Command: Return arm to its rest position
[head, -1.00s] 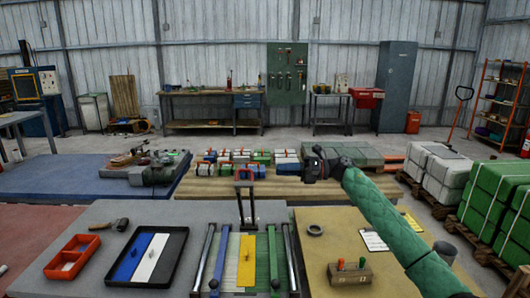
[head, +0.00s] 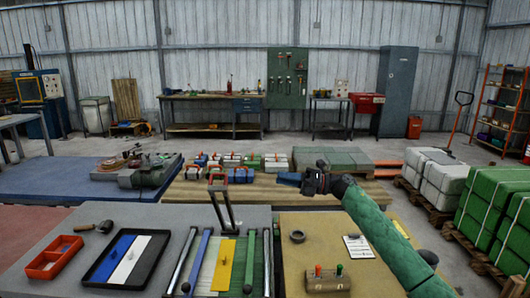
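My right arm, in a green quilted sleeve, comes in from the lower right of the head view. Its dark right gripper (head: 312,182) points left, in front of the long wooden table (head: 190,190). A blue block (head: 288,178) shows right at the fingertips; I cannot tell whether the fingers hold it or it lies behind them. The finger gap is too small to make out. My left arm and gripper are not in view.
Several strapped bundles (head: 252,162) stand on the wooden table. Nearer are an upright handle frame (head: 218,182), a black tray (head: 93,277) with blue and white strips, a red box (head: 48,268), and a wooden block with red and green pegs (head: 328,285). Wrapped green bales (head: 487,208) stand at right.

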